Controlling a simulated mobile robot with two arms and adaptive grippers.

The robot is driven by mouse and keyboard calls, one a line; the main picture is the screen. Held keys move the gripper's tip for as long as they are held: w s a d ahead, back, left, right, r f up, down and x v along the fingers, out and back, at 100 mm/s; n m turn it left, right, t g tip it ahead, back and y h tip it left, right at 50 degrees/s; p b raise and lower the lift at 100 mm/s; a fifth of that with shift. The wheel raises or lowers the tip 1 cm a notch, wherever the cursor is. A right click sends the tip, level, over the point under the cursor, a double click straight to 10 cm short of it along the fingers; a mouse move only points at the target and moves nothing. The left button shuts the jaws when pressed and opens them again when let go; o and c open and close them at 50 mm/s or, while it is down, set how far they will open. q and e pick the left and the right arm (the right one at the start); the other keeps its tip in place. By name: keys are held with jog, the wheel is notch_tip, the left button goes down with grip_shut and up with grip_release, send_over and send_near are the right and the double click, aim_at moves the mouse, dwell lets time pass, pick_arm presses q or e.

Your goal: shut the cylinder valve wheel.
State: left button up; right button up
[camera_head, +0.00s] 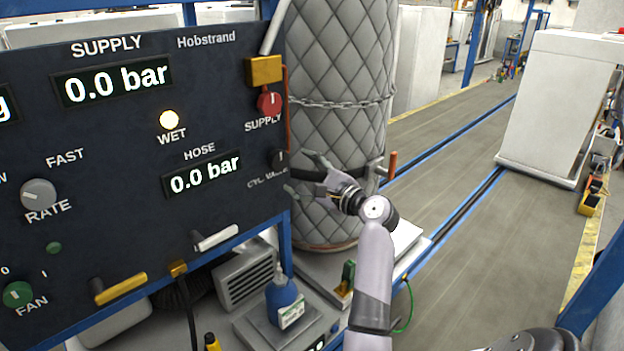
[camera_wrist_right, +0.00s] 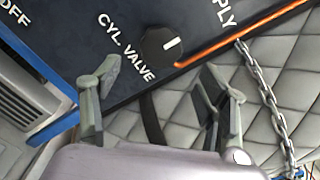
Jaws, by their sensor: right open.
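The cylinder valve wheel (camera_head: 280,159) is a small black knob at the right edge of the dark panel, above the label CYL. VALVE. It also shows in the right wrist view (camera_wrist_right: 162,45), with a white mark on its face. My right gripper (camera_head: 304,175) is open and empty, its fingers pointing at the panel just right of the knob. In the right wrist view, the spread fingers (camera_wrist_right: 160,78) frame the space below the knob and look apart from it. My left gripper is not in view.
A red SUPPLY knob (camera_head: 269,103) sits above the valve knob. A quilted grey cylinder (camera_head: 335,85) with a chain (camera_head: 335,104) stands behind my right gripper. The SUPPLY display (camera_head: 115,84) and HOSE display (camera_head: 203,177) read 0.0 bar. The WET lamp (camera_head: 169,119) is lit.

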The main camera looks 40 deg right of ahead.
jog(key=s, duration=0.3)
jog(key=shift+s+d, duration=0.15)
jog(key=shift+s, duration=0.25)
